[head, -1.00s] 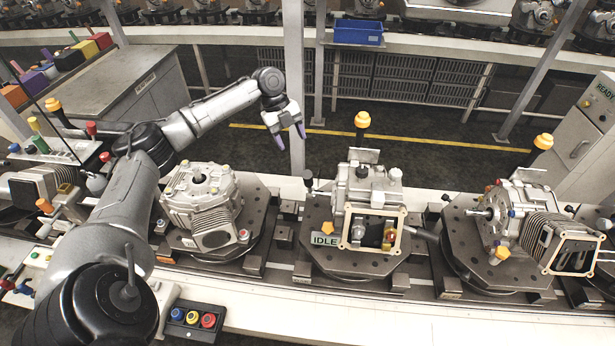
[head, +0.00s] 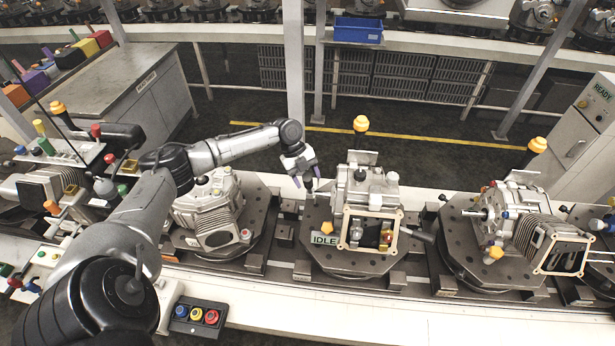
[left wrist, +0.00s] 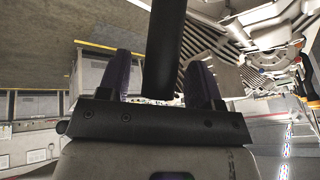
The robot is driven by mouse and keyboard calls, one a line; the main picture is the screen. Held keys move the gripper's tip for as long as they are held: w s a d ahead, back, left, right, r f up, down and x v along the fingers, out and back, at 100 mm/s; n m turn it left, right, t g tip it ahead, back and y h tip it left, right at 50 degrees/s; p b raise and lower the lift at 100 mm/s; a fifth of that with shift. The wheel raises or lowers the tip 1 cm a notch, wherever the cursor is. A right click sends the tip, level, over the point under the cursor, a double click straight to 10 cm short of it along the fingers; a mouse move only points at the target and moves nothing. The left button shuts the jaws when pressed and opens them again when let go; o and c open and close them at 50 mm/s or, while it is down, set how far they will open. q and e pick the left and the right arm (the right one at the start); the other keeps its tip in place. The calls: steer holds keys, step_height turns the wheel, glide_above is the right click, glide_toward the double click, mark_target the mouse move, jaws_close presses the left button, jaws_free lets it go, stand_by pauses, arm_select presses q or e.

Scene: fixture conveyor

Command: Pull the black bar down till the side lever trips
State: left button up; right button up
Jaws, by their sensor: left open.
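My left gripper (head: 305,182) is open, with purple fingertips pointing down, beside the left edge of the middle fixture. In the left wrist view, a thick black bar (left wrist: 163,50) runs up between the two spread fingers of the gripper (left wrist: 163,80). I cannot tell whether they touch it. In the head view the gripper covers the spot where a small knobbed post stands, and the bar is hard to make out. My right gripper is out of view.
Other fixtures with housings stand to the left (head: 207,212) and right (head: 497,225) on the conveyor. A button box (head: 195,317) sits at the front edge. A grey post (head: 293,70) rises behind my gripper. The floor behind is clear.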

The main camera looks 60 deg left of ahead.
arm_select(q)
steer(key=shift+w+d+f, duration=0.1)
steer(key=shift+d+f, duration=0.1)
steer(key=shift+f, duration=0.25)
jaws_close()
stand_by(0.4)
